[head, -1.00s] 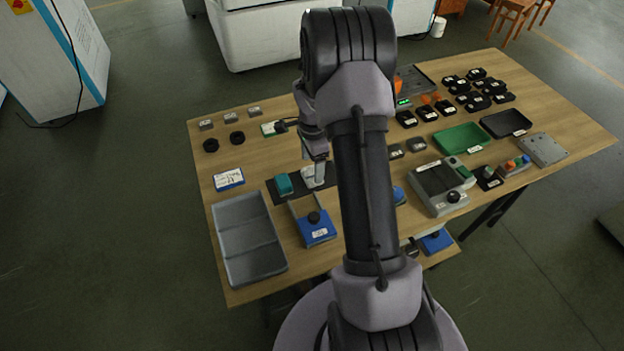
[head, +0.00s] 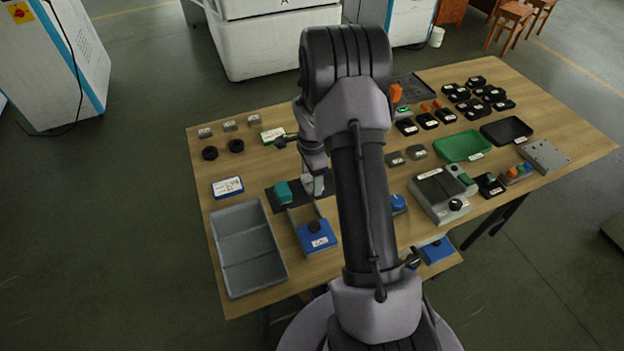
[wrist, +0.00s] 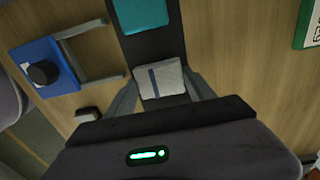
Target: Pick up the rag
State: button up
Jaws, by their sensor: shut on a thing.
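The rag (wrist: 160,80) is a folded pale grey-white cloth with a dark blue stripe. In the wrist view it lies between the two fingers of my gripper (wrist: 162,90), which are shut on it. It is over the dark mat (wrist: 128,47), and I cannot tell whether it still touches the mat. In the head view my gripper (head: 316,186) is low at the right part of the mat, and my arm hides part of that area.
A teal block (head: 283,191) sits on the mat beside the rag. A blue box with a black knob (head: 315,236) stands in front, and a grey divided tray (head: 247,245) at the left. A green tray (head: 463,143) is at the right. Bare wood lies left of the mat.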

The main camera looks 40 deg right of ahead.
notch_tip(320, 180, up, 3)
jog(key=shift+r+p, duration=0.1)
jog(key=shift+p, duration=0.6)
jog(key=s+p, duration=0.1)
jog(key=s, duration=0.4)
jog(key=s+d+p, duration=0.1)
jog(key=s, duration=0.4)
jog(key=s+r, duration=0.1)
jog(key=s, duration=0.5)
jog(key=shift+d+p, duration=0.15)
jog(key=shift+p, duration=0.25)
